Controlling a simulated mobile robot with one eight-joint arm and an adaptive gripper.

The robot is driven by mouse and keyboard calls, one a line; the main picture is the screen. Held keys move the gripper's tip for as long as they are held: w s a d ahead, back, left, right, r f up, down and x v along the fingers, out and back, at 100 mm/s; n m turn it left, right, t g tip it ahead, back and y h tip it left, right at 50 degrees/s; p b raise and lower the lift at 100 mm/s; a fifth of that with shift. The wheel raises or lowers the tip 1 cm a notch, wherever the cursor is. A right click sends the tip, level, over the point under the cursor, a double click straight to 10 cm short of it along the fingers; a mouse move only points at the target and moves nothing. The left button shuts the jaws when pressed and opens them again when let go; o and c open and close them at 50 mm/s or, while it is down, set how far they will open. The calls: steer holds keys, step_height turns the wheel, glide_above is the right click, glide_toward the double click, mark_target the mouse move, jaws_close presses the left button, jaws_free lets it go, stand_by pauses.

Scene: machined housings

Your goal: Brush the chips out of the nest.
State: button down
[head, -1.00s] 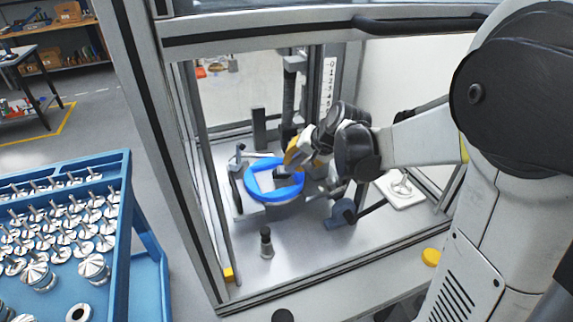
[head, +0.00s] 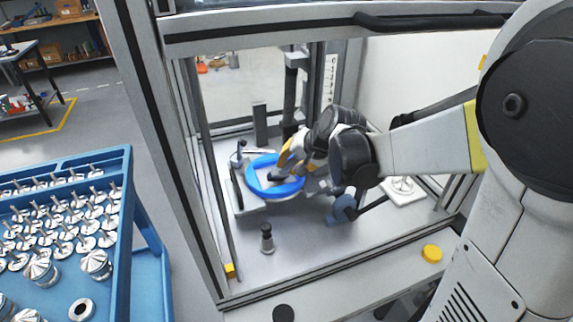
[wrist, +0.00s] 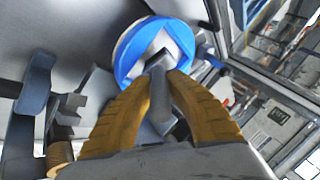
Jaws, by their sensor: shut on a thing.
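The nest is a blue ring (head: 291,190) with a pale inside, standing on a base inside the machine. It also shows in the wrist view (wrist: 122,58), with a pale square-edged recess in its middle. My gripper (head: 285,162) has yellow fingers and reaches in over the ring from the right. In the wrist view my gripper (wrist: 160,84) is shut on a dark grey block-like tool (wrist: 159,100), seemingly the brush. Its lower end is over the inside of the ring; I cannot tell if it touches. Chips are too small to make out.
A blue bracket-like piece (head: 344,208) stands right of the nest. A white pad (head: 405,197) with a metal part lies farther right. A small dark-topped post (head: 267,239) stands in front. The machine frame (head: 167,150) bounds the opening. A blue cart (head: 128,200) holds metal parts.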

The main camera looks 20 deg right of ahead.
steer(key=shift+d, duration=1.6)
steer(key=shift+a, duration=2.2)
steer(key=shift+d, duration=2.2)
step_height(320, 180, up, 6)
steer(key=p, duration=0.4)
step_height(320, 180, up, 3)
steer(key=shift+f+p, duration=0.1)
steer(key=shift+p, duration=1.15)
